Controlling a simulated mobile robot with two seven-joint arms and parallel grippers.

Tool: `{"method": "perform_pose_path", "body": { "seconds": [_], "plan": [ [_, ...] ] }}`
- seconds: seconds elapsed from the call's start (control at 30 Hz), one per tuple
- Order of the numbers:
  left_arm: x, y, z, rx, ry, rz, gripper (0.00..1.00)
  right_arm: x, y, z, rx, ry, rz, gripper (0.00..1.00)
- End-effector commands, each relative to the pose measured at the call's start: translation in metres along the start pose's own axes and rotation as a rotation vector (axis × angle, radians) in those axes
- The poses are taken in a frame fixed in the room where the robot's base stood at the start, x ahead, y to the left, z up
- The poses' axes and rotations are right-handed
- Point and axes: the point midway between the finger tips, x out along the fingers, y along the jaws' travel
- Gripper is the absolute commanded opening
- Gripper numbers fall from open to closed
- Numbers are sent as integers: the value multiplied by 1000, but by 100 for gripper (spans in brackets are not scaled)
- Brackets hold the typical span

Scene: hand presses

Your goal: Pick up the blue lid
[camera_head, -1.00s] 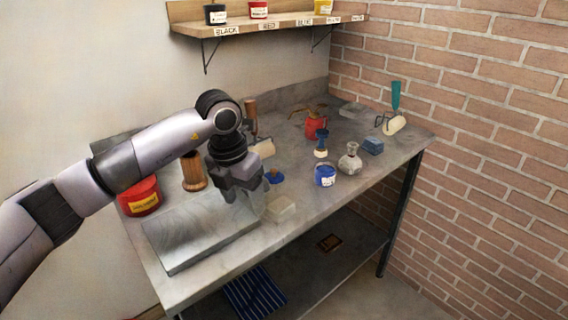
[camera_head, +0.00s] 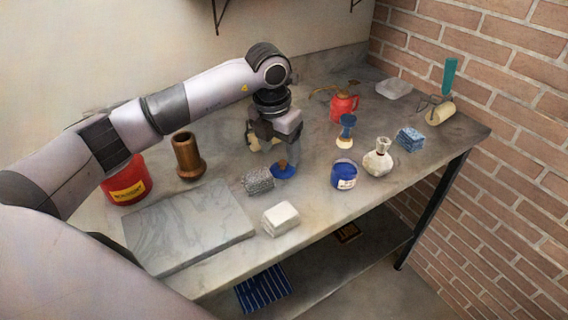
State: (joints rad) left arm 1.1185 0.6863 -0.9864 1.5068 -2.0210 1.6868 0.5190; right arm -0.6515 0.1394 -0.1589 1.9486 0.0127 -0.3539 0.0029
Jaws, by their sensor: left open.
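The blue lid (camera_head: 283,172) is a small flat blue disc with a brownish knob, lying on the table left of the blue jar. My left gripper (camera_head: 275,150) points down just above and behind it, with its fingers close to the knob. It is open, and nothing shows held. The fingertips partly overlap the knob, so I cannot tell whether they touch it. The blue jar (camera_head: 344,175) with a white label stands to the right. My right gripper is not in view.
A grey textured block (camera_head: 259,181) and a white block (camera_head: 281,218) lie close by in front. A grey slab (camera_head: 190,230), a wooden vessel (camera_head: 187,157) and a red tin (camera_head: 125,182) are left.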

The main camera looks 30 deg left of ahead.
Motion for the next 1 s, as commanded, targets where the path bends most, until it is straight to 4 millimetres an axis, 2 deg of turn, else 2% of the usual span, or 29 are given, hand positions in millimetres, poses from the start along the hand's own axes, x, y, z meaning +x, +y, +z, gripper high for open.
{"method": "perform_pose_path", "body": {
  "seconds": [0.23, 0.53, 0.57, 0.73, 0.77, 1.0],
  "plan": [
    [36, 0, 1, 0, 3, 0, 65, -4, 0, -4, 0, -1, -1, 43],
    [42, 0, 1, 1, 0, 0, 65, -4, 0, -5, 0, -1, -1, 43],
    [42, 0, 1, 1, 0, 0, 58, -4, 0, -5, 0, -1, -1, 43],
    [42, 0, 1, 1, 0, 0, 3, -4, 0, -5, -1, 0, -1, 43],
    [42, 0, 1, 1, 1, 0, 0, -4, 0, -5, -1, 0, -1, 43],
    [44, 0, 0, 1, 5, 1, 0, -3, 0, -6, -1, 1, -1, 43]
  ]
}}
